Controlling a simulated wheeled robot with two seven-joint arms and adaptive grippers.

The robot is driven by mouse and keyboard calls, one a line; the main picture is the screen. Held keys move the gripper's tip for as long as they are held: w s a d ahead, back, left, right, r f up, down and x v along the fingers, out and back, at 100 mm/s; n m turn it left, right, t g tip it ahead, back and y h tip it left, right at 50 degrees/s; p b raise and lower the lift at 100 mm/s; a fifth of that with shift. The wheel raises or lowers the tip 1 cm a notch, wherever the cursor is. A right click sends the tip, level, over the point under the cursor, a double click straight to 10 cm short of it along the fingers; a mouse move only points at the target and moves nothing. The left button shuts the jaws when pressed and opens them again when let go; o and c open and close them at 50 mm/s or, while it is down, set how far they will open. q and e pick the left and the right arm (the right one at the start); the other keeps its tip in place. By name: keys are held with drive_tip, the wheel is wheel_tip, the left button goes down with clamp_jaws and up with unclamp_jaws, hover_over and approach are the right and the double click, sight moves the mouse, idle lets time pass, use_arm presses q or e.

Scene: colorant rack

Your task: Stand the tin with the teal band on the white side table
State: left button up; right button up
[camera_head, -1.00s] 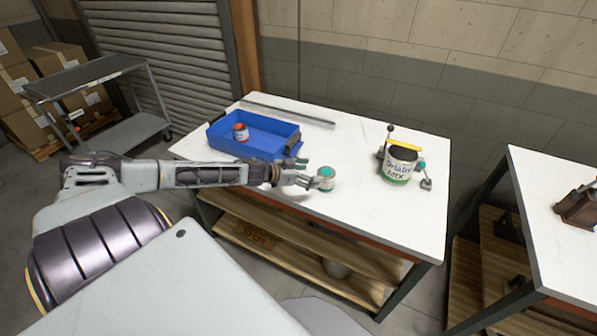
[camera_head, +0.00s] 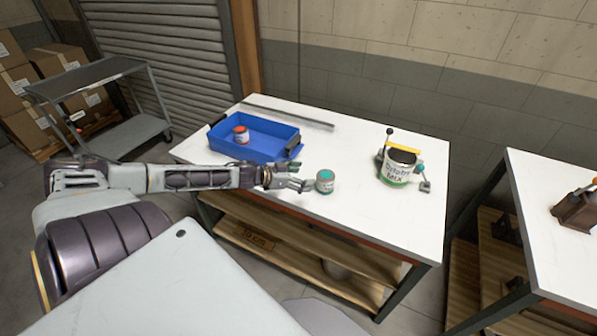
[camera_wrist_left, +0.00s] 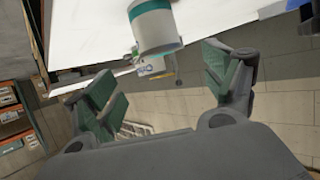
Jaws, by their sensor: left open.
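The tin with the teal band (camera_head: 325,182) stands upright on the white table (camera_head: 290,215), near its front edge. It has a teal top and a grey body. In the left wrist view the tin (camera_wrist_left: 156,30) shows its teal band, beyond the fingertips. My left gripper (camera_head: 302,183) is open and empty, just left of the tin and apart from it. In the left wrist view the open fingers (camera_wrist_left: 165,85) are spread wide with nothing between them. My right gripper is not in view.
A blue tray (camera_head: 270,150) holding a red-topped tin (camera_head: 241,135) sits at the back left. A labelled mix can (camera_head: 397,172) stands to the right among metal fittings. Another white table (camera_head: 540,220) is at far right. The tabletop between tin and can is clear.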

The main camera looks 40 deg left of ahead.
use_arm(q)
drive_tip(key=shift+s+a+r+p, duration=0.3)
drive_tip(key=shift+s+p, duration=0.1)
drive_tip(key=shift+s, duration=0.15)
drive_tip(key=shift+s, duration=0.1)
idle(0.6)
